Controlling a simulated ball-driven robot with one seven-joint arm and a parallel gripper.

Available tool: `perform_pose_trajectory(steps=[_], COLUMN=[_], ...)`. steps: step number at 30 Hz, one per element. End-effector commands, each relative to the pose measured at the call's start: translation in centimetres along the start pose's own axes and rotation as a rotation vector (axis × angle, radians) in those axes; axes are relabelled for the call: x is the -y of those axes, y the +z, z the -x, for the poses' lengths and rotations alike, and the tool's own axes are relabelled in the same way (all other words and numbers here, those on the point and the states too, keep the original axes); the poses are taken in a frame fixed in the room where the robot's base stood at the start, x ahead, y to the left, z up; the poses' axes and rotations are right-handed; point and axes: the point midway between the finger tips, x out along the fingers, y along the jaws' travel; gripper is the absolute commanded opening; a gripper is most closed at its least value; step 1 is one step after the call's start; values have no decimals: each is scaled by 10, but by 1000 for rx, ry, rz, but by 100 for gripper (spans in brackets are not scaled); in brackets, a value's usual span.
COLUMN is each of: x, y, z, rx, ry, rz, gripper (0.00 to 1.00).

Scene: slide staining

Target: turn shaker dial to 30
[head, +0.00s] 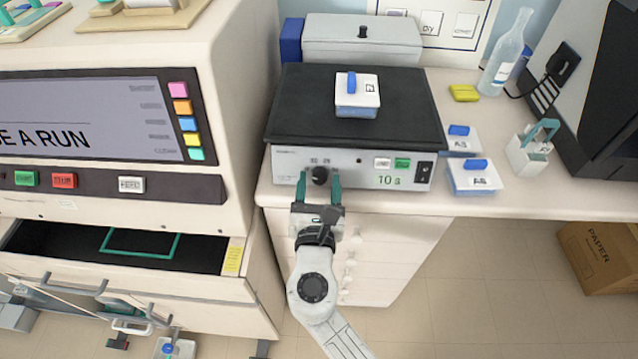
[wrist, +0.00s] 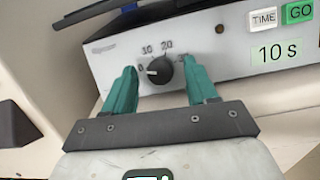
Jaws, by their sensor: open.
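The shaker (head: 352,110) is a low white box with a black top plate, on the counter. Its black dial (head: 320,176) is on the left of the front panel. In the wrist view the dial (wrist: 159,70) has a white pointer mark aimed left, at the 0. Labels 10 and 20 show above it; the label at its right is partly hidden by a fingertip. My gripper (head: 320,190) has teal fingers and is open, with one finger on each side of the dial. In the wrist view the fingers (wrist: 160,84) stand apart from the dial.
A white box with a blue clip (head: 357,103) sits on the shaker plate. The panel has TIME (wrist: 264,21) and GO (wrist: 298,12) buttons and a display (wrist: 278,52) reading 10 s. Similar boxes (head: 473,178) stand right of the shaker. An open drawer (head: 60,262) is at left.

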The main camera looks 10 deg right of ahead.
Motion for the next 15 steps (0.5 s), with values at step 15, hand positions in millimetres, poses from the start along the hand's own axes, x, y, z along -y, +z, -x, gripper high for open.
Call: perform_pose_trajectory(steps=[15], x=[0], y=[0], z=[0], rx=[0], ry=[0], rz=[0], gripper=[31])
